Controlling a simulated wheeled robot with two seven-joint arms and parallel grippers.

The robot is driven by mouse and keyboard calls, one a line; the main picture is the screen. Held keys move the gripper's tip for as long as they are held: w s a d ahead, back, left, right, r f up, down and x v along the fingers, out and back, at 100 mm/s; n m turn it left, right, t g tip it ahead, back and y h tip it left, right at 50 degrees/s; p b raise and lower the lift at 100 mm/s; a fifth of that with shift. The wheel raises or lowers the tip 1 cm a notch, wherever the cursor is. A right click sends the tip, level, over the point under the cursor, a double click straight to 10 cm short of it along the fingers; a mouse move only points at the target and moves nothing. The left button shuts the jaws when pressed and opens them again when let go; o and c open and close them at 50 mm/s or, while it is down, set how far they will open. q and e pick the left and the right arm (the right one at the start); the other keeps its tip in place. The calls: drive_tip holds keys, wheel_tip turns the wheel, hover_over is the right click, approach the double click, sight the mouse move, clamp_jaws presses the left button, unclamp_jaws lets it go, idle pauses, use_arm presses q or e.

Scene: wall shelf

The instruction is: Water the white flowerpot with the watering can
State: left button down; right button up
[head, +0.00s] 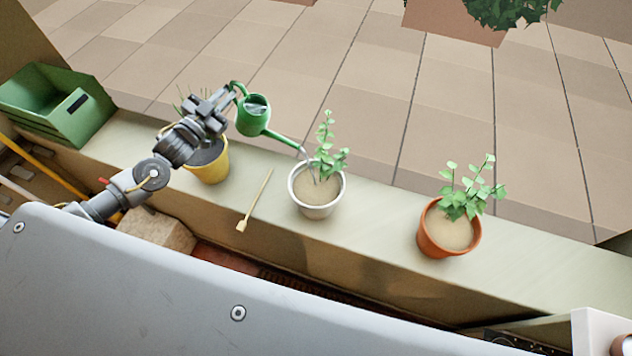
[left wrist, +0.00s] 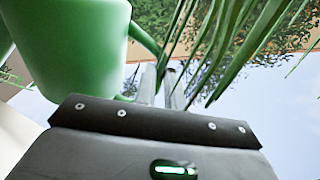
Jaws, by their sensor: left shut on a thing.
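The green watering can (head: 253,116) is held in the air above the shelf, tilted with its spout toward the right. The spout's tip is over the rim of the white flowerpot (head: 316,209), which holds light soil and a leafy green plant. Thin streaks show below the spout tip, over the soil. My left gripper (head: 229,97) is shut on the can's handle, left of its body. In the left wrist view the can's body (left wrist: 75,50) fills the upper left, with the gripper fingers (left wrist: 163,86) beside it. My right gripper is not in view.
A yellow pot (head: 214,168) stands under my left wrist, its plant's grassy leaves (left wrist: 240,40) close to the gripper. A terracotta pot (head: 450,242) stands to the right. A wooden stick (head: 256,198) lies left of the white pot. A green crate (head: 84,121) sits far left.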

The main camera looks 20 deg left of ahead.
use_arm(q)
drive_tip(key=shift+f, duration=0.15)
drive_tip(key=shift+d, duration=0.1)
drive_tip(key=shift+d+f+m+b, duration=0.1)
drive_tip(key=shift+f+m+b, duration=0.15)
drive_tip(key=shift+b, duration=0.2)
drive_tip(key=shift+s+d+f+m+b, duration=0.15)
drive_tip(key=shift+s+d+m+b, duration=0.05)
drive_tip(key=shift+d+m+b, duration=0.2)
idle(0.4)
drive_tip(key=shift+a, duration=0.1)
idle(0.3)
drive_tip(key=w+a+r+n+g+p, duration=0.1)
drive_tip(key=w+a+r+n+p, duration=0.1)
drive_tip(key=n+p, duration=0.4)
drive_tip(key=shift+w+a+r+y+p, duration=0.25)
drive_tip(key=shift+a+r+p, duration=0.35)
drive_tip(key=shift+a+p, duration=0.65)
